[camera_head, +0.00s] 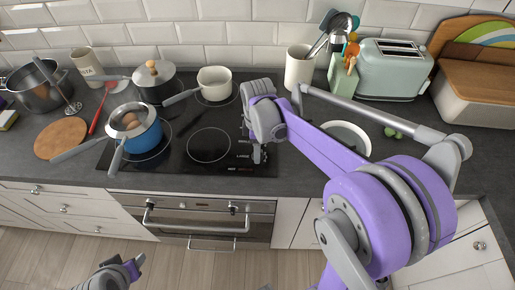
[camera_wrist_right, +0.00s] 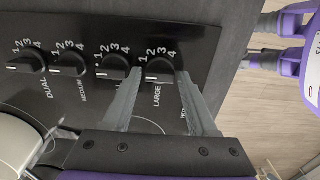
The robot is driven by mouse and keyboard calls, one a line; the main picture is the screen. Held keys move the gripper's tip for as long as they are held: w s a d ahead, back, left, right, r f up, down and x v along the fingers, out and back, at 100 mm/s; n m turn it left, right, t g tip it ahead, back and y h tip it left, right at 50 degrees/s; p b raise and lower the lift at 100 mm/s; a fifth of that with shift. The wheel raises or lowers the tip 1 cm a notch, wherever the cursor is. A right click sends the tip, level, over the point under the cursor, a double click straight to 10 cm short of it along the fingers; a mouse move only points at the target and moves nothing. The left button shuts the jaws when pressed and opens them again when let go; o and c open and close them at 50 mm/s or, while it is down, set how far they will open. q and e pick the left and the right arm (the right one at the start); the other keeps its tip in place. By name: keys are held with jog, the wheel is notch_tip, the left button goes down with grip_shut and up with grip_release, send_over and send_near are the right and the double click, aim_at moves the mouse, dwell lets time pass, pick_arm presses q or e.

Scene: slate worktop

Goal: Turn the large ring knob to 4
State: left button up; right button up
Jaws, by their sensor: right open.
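The large ring knob (camera_wrist_right: 159,72) is a black knob on the black cooktop panel, labelled LARGE, with numbers 1 to 4 arced beyond it. Its white mark points to the left in the right wrist view, away from the 4. My right gripper (camera_wrist_right: 158,74) is open, one finger on each side of this knob; whether they touch it is unclear. In the head view the right gripper (camera_head: 259,154) is at the front right of the cooktop (camera_head: 209,168), and its arm hides part of it. My left gripper (camera_head: 136,264) is low in front of the drawers; its jaws are unclear.
Several similar knobs, such as the medium knob (camera_wrist_right: 68,66), sit left of the large one. A blue pot (camera_head: 146,140), a white saucepan (camera_head: 214,85) and a lidded pot (camera_head: 153,85) stand on the cooktop.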

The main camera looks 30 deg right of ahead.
grip_shut()
pick_arm(q)
jog(key=shift+f, duration=0.15)
pick_arm(e)
jog(key=shift+m, duration=0.3)
jog(key=m+b, duration=0.1)
jog(key=m, duration=0.3)
jog(key=shift+m, duration=0.3)
jog(key=m+b, duration=0.1)
jog(key=m, duration=1.1)
jog(key=shift+m+b, duration=0.3)
jog(key=shift+m, duration=0.1)
pick_arm(q)
jog(key=f, duration=0.1)
jog(key=s+f, duration=0.1)
jog(key=f, duration=0.1)
jog(key=shift+s+f, duration=0.25)
jog(key=shift+f, duration=0.15)
pick_arm(e)
jog(key=m, duration=0.5)
jog(key=shift+m, duration=0.6)
